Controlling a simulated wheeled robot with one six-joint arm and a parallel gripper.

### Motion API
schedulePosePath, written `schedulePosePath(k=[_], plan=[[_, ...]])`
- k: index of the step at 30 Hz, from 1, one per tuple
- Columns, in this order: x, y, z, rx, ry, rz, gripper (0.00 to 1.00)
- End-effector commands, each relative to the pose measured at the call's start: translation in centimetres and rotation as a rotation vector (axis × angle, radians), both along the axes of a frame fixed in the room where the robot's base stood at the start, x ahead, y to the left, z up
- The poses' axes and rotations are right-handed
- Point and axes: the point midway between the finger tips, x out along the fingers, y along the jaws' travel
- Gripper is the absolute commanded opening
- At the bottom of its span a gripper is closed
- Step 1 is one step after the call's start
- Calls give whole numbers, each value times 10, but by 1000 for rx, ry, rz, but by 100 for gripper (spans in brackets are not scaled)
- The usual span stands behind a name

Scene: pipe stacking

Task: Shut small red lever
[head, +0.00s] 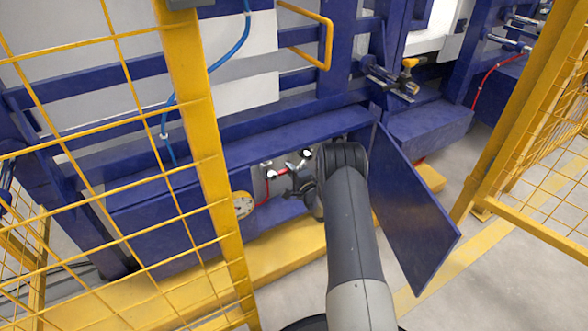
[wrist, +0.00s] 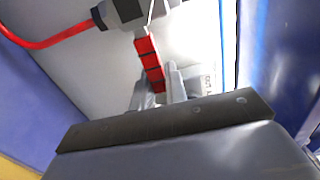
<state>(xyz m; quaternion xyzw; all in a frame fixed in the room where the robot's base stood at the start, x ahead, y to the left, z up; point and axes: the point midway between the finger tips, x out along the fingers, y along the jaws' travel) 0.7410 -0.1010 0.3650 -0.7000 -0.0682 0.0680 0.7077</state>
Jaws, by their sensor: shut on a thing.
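The small red lever (wrist: 148,56) hangs down from a dark fitting (wrist: 128,12) in the wrist view, with dark bands across it. My gripper (wrist: 158,84) has its two grey fingers on either side of the lever's lower end and is shut on it. In the head view my gripper (head: 303,184) reaches into the open blue cabinet. A small red part (head: 281,172) shows just left of it there; whether this is the lever I cannot tell. My wrist hides part of the cabinet's inside.
The open blue door (head: 412,215) stands right of my arm. A red hose (wrist: 48,42) runs to the fitting. Blue cabinet walls (wrist: 40,105) are close on both sides. Yellow mesh fences (head: 205,150) stand left and right in the head view.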

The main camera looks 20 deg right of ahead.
Motion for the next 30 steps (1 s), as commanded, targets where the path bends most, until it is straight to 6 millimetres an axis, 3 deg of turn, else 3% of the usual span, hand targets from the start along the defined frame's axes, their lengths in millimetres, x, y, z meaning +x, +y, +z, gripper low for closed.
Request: schedulePosePath(k=[10,11,19,26,30], plan=[[0,0,0,7,2,-2,0],[0,0,-1,7,2,-2,14],[0,0,0,5,2,-1,35],[-1,0,0,5,2,-1,35],[-11,-3,1,4,5,-2,35]])
